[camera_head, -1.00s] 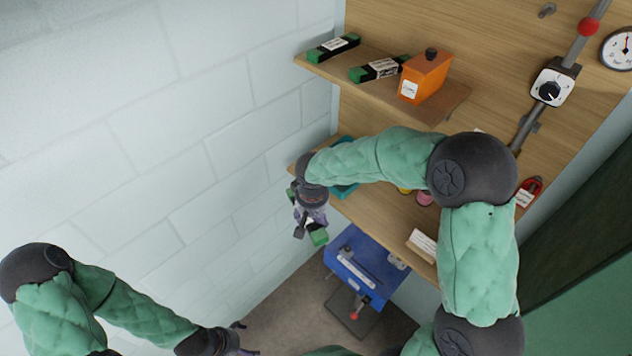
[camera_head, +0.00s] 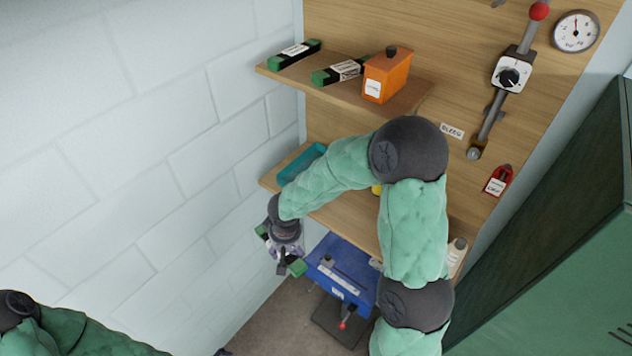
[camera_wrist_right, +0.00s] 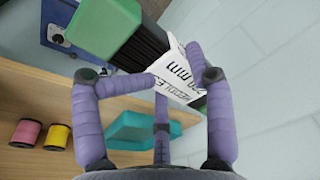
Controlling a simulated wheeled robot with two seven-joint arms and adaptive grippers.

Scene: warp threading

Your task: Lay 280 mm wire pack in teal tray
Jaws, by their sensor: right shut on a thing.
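My right gripper (camera_head: 284,256) is shut on a wire pack (camera_head: 297,267) with green ends. In the right wrist view the pack (camera_wrist_right: 146,38) shows dark wires and a white label ending in "mm"; the full number is not clear. The fingers (camera_wrist_right: 182,78) lie on both sides of the label. The teal tray (camera_head: 303,165) sits at the left end of the lower shelf, partly behind my right arm. It also shows in the right wrist view (camera_wrist_right: 140,128), beyond the fingers. The pack is off the shelf, in front of its left end.
The upper shelf (camera_head: 415,103) holds two green-ended packs (camera_head: 295,53) (camera_head: 338,71) and an orange box (camera_head: 388,75). Pink (camera_wrist_right: 25,133) and yellow (camera_wrist_right: 57,137) spools stand on the lower shelf (camera_wrist_right: 90,112). A blue machine (camera_head: 342,268) is below. A pale wall borders the left.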

